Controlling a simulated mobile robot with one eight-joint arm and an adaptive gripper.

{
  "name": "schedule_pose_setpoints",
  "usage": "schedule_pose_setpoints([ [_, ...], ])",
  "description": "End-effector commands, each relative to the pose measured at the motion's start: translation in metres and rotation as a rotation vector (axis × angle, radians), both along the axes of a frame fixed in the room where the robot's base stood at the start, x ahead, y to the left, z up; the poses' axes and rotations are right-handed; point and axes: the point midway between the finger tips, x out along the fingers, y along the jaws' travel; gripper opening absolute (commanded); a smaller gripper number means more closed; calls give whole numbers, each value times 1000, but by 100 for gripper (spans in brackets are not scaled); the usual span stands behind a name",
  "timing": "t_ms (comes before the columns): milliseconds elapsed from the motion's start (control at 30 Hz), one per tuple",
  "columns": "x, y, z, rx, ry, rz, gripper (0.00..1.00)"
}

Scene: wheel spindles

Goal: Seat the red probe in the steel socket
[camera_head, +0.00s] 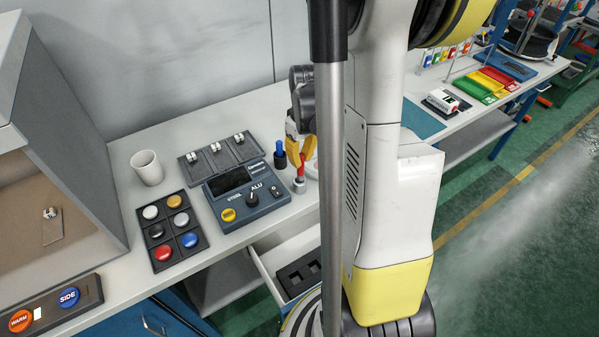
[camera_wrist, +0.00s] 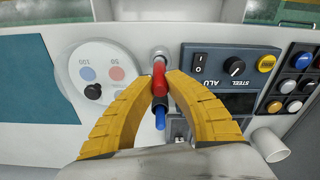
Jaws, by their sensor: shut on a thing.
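The red probe (camera_head: 301,170) stands about upright between the yellow fingers of my gripper (camera_head: 297,150), which are shut on it. In the wrist view the red probe (camera_wrist: 159,78) lies between the fingertips (camera_wrist: 160,82). The steel socket (camera_head: 299,186) is a small silver cylinder on the bench, directly below the probe. It also shows in the wrist view (camera_wrist: 159,55) at the probe's far end. The probe's lower end meets the socket's mouth in both views; I cannot tell how deep it sits.
A blue probe (camera_head: 279,149) stands in a dark socket (camera_head: 280,162) close to the left. The control box (camera_head: 246,192) with a STEEL/ALU knob is left of the steel socket. A white dial plate (camera_wrist: 104,74) lies beside it. A white cup (camera_head: 147,168) stands further left.

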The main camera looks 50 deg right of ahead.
Motion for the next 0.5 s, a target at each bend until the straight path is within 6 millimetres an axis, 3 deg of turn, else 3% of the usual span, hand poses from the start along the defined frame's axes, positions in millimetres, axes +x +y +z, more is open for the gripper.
schedule_pose_setpoints([
  [167, 4, 2, -12, 0, 0, -1, 0],
  [333, 3, 2, -41, 0, 0, -1, 0],
  [500, 3, 2, -42, 0, 0, -1, 0],
])
